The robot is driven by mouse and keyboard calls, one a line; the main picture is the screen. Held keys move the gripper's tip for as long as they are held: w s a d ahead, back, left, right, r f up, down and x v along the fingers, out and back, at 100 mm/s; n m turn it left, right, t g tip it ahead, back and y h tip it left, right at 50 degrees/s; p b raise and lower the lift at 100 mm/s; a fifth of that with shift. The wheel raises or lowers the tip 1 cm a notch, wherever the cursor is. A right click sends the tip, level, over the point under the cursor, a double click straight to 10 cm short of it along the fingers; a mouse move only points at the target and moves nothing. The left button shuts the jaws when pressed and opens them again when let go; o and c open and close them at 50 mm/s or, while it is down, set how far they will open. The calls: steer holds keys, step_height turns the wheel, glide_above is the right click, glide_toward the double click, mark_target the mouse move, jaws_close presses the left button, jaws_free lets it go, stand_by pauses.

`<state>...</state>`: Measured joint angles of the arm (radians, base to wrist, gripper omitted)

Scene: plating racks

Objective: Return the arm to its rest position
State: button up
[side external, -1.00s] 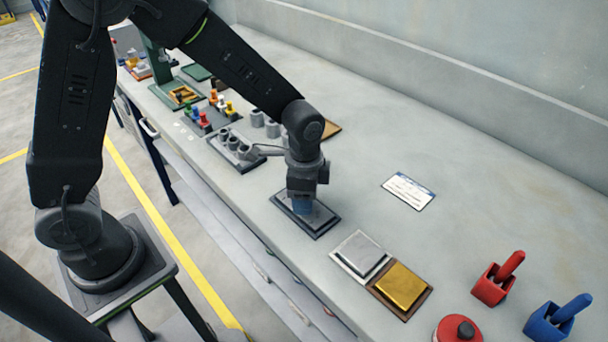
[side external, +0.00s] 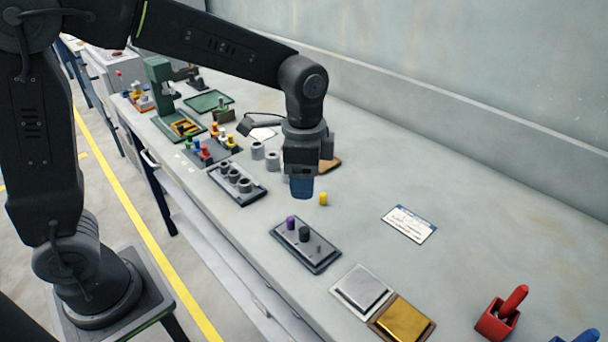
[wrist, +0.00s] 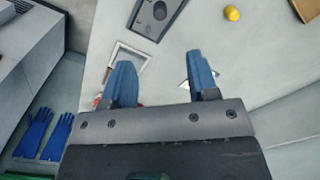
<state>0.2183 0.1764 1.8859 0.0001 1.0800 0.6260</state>
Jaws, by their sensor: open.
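My gripper (side external: 301,188) hangs above the bench in the side view, behind the dark rack. Its two blue fingers are apart and nothing is between them in the wrist view (wrist: 160,68). The dark rack (side external: 318,262) lies flat below, holding a purple peg (side external: 291,222) and a dark grey peg (side external: 304,234); a thin pin stands beside them. Part of the rack shows at the top of the wrist view (wrist: 172,22). A yellow cylinder (side external: 323,199) stands on the bench just right of the fingers in the side view; the wrist view shows it too (wrist: 232,13).
A silver plate (side external: 361,288) and a gold plate (side external: 402,320) lie in front of the rack. A card (side external: 409,224) lies to the right. A rack of grey cylinders (side external: 237,184) and a rack with coloured pegs (side external: 208,150) stand farther back. Blue gloves (wrist: 45,135) lie left in the wrist view.

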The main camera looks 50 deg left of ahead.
steer(key=s+a+r+n+t, duration=0.2)
steer(key=s+a+r+n, duration=0.1)
steer(key=s, duration=0.5)
steer(key=s+a+r+n+t, duration=0.3)
steer(key=s+a+n, duration=0.2)
steer(key=s+n, duration=0.1)
steer(key=shift+s+n+t, duration=0.3)
steer(key=shift+s, duration=0.55)
